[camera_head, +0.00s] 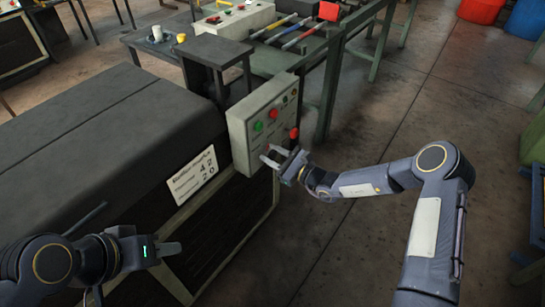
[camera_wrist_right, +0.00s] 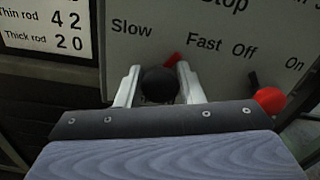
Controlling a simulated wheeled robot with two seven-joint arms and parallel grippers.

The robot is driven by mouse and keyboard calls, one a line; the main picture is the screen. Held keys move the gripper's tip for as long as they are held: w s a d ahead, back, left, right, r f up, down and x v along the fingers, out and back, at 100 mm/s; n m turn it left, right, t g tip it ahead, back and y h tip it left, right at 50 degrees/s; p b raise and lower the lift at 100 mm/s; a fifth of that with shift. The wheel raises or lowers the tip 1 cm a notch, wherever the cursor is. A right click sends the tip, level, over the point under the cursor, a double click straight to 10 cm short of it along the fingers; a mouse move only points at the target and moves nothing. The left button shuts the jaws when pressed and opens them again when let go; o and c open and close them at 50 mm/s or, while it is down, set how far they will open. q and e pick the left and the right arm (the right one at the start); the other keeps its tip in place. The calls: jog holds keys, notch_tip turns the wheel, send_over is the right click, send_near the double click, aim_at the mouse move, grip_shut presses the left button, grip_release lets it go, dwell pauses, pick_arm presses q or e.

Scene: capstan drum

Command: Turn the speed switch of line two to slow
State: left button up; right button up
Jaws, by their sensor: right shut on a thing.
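The grey control box (camera_head: 245,130) with green and red buttons stands at the end of the dark machine. My right gripper (camera_head: 277,158) is at the lower part of its front face. In the right wrist view the dark round knob of the speed switch (camera_wrist_right: 160,86) sits between the two light fingers of my right gripper (camera_wrist_right: 157,88), which is shut on it. Its red pointer (camera_wrist_right: 173,59) points up and slightly right, between the labels Slow (camera_wrist_right: 132,27) and Fast (camera_wrist_right: 203,43). My left gripper (camera_head: 165,249) is over the machine's near side, away from the box; its opening is unclear.
A red knob with a dark pointer (camera_wrist_right: 268,98) lies right of the speed switch, near the labels Off and On. A white number plate (camera_head: 192,176) is on the machine. A bench with colored rods (camera_head: 300,38) stands behind.

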jog(key=n+b, duration=0.1)
jog(key=n, duration=0.1)
jog(key=n+b, duration=0.2)
jog(key=shift+f+n, duration=0.2)
jog(key=shift+n, duration=0.1)
jog(key=n+b, duration=0.3)
jog(key=b, duration=0.1)
jog(key=n+b, duration=0.3)
jog(key=b, duration=0.2)
jog(key=n+b, duration=0.3)
jog(key=b, duration=0.1)
jog(key=shift+s+a+f+b, duration=0.1)
jog(key=shift+f+b, duration=0.15)
jog(key=shift+b, duration=0.05)
jog(key=shift+r+n+b, duration=0.2)
jog(key=shift+n+b, duration=0.5)
jog(key=shift+b, duration=0.35)
jog(key=o, duration=0.9)
jog(key=shift+r, duration=0.1)
jog(key=shift+p+v, duration=0.6)
jog(key=shift+v, duration=3.35)
